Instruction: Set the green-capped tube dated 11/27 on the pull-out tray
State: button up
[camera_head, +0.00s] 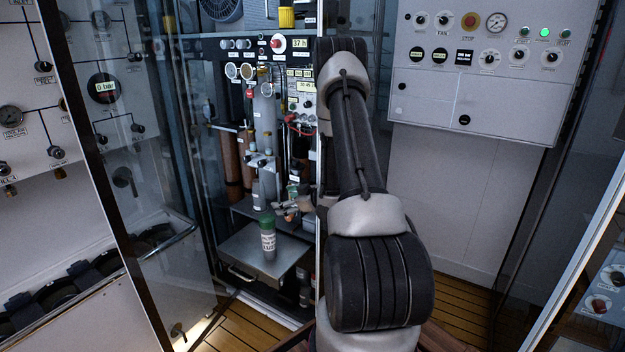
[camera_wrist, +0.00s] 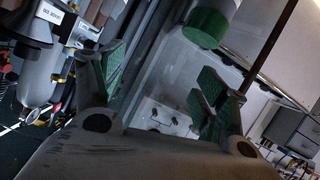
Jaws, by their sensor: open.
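The green-capped tube (camera_head: 268,240) stands upright on the metal pull-out tray (camera_head: 242,252) in the head view. Its pale label faces me, but the date is too small to read for sure. My gripper (camera_head: 291,208) shows just above and to the right of the tube's cap, partly lost among the cabinet fittings. In the wrist view my gripper (camera_wrist: 160,72) is open, its green-padded fingers spread with nothing between them. The green cap (camera_wrist: 206,26) shows at the top edge, beyond the fingers and apart from them; the rest of the tube is mostly cut off.
Bottles, gauges and hoses crowd the cabinet (camera_head: 262,130) behind the tray. A glass door (camera_head: 120,180) stands to the left and a control panel (camera_head: 490,70) hangs to the right. The tray top around the tube looks clear.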

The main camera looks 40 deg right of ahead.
jog(key=s+a+r+m+g+h, duration=0.1)
jog(key=s+r+g+h, duration=0.15)
jog(key=r, duration=0.85)
jog(key=s+a+r+m+g+h, duration=0.1)
jog(key=s+r+h, duration=0.25)
jog(key=r, duration=0.75)
jog(key=s+a+r+m+g, duration=0.1)
jog(key=s+a, duration=0.3)
jog(key=s, duration=0.6)
jog(key=s+a+r+m+g+y, duration=0.1)
jog(key=s+a, duration=0.4)
jog(key=s, duration=0.5)
jog(key=s+a+r+m+g+y, duration=0.1)
jog(key=s+a+r+m+g, duration=0.1)
jog(key=s, duration=0.7)
notch_tip(320, 180, up, 3)
jog(key=shift+s+a+g, duration=0.4)
jog(key=shift+a+g, duration=0.25)
jog(key=shift+a, duration=0.6)
